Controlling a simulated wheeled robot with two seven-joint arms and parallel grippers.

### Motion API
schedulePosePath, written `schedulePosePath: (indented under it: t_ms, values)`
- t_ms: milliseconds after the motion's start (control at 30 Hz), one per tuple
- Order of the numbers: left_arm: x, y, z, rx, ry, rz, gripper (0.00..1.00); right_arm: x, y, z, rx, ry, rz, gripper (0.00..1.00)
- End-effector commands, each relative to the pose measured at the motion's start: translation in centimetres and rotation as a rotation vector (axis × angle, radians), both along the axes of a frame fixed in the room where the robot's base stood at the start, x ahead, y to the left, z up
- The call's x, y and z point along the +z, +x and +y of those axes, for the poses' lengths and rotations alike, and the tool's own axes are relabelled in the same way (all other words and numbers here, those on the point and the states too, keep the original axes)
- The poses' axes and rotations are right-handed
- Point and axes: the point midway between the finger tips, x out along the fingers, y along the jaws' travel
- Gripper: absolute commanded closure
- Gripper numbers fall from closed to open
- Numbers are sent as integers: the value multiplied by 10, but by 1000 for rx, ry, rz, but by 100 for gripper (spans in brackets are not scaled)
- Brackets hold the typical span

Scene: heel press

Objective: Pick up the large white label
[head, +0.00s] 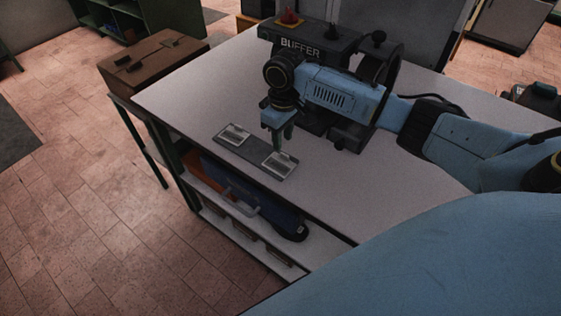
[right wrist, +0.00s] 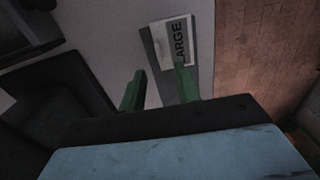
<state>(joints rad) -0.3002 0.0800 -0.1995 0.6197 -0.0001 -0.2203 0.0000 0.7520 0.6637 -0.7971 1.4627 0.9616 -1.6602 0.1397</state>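A second white label (head: 233,134) lies at the plate's other end. My right gripper (head: 279,134) points down above the plate; its green fingers (right wrist: 158,88) are apart with nothing between them. My left gripper is out of view.
The plate lies near the white table's (head: 190,97) edge. A dark machine marked BUFFER (head: 310,47) stands behind my right gripper. A brown box (head: 152,62) stands beside the table. A blue case (head: 250,205) sits on the shelf below.

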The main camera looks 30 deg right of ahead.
Motion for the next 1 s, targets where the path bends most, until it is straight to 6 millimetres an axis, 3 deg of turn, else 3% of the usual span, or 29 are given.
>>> schedulePosePath:
  t_ms: [400,667,900,1000]
  values:
    - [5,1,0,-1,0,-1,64,-50,-8,-3,0,-1,1,67]
    - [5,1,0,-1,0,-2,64,-53,-8,-2,1,-1,0,67]
    - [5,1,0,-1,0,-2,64,-52,-8,-2,1,-1,0,97]
    - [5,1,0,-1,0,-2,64,-52,-8,-2,1,-1,0,100]
